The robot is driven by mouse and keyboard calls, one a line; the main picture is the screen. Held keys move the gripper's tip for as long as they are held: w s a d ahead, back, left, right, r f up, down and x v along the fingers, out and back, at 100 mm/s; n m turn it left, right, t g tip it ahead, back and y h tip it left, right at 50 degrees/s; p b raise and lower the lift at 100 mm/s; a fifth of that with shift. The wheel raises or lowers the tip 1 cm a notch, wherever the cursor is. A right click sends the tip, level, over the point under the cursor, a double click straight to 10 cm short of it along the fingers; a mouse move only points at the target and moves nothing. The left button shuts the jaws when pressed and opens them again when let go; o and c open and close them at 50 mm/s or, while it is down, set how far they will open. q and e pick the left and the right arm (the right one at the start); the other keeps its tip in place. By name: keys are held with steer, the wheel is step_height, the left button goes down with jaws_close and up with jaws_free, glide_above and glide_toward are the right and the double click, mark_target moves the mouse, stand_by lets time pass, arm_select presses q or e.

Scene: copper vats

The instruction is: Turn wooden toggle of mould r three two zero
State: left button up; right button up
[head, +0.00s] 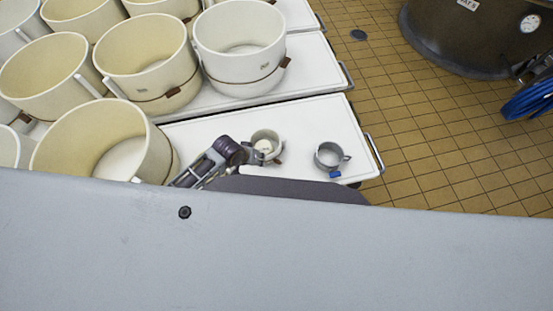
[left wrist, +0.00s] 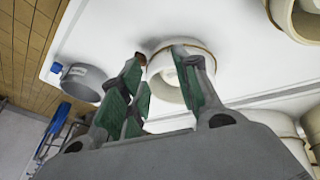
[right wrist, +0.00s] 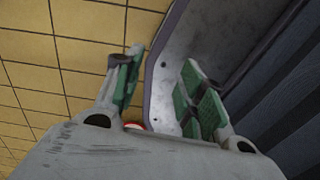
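A small cream mould (head: 266,143) with a strap stands on the white table. Its brown wooden toggle (head: 279,160) sticks out at the lower right. My left gripper (head: 256,153) is beside this mould, on its left side. In the left wrist view the mould (left wrist: 162,66) lies just beyond my open fingers, and the brown toggle (left wrist: 139,58) is near the fingertip on the left. I cannot tell whether a finger touches it. No number is readable on the mould. My right gripper (right wrist: 160,80) is open and empty, away from the table.
A grey metal jug (head: 330,156) with a blue tag stands to the right on the same table (head: 215,123). Several large cream moulds (head: 148,60) crowd the left and back. A dark vat (head: 455,40) stands back right on tiled floor.

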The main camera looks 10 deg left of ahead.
mark_target(275, 162)
arm_select(q)
steer(key=shift+d+r+n+h, duration=0.2)
steer(key=shift+d+n, duration=0.25)
steer(key=shift+n, duration=1)
steer(key=shift+d+r+n+h, duration=0.2)
steer(key=shift+d+n, duration=0.3)
steer(key=shift+n, duration=1)
steer(key=shift+d+r+n+h, duration=0.1)
steer(key=shift+d+n+h, duration=0.3)
steer(key=shift+n, duration=1.05)
arm_select(e)
steer(key=shift+w+a+t, duration=0.15)
steer(key=shift+w+t, duration=0.35)
steer(key=shift+w, duration=0.4)
steer(key=shift+w+a+t, duration=0.1)
steer(key=shift+w+t, duration=0.4)
steer(key=shift+w, duration=0.35)
arm_select(q)
steer(key=shift+d+f, duration=0.1)
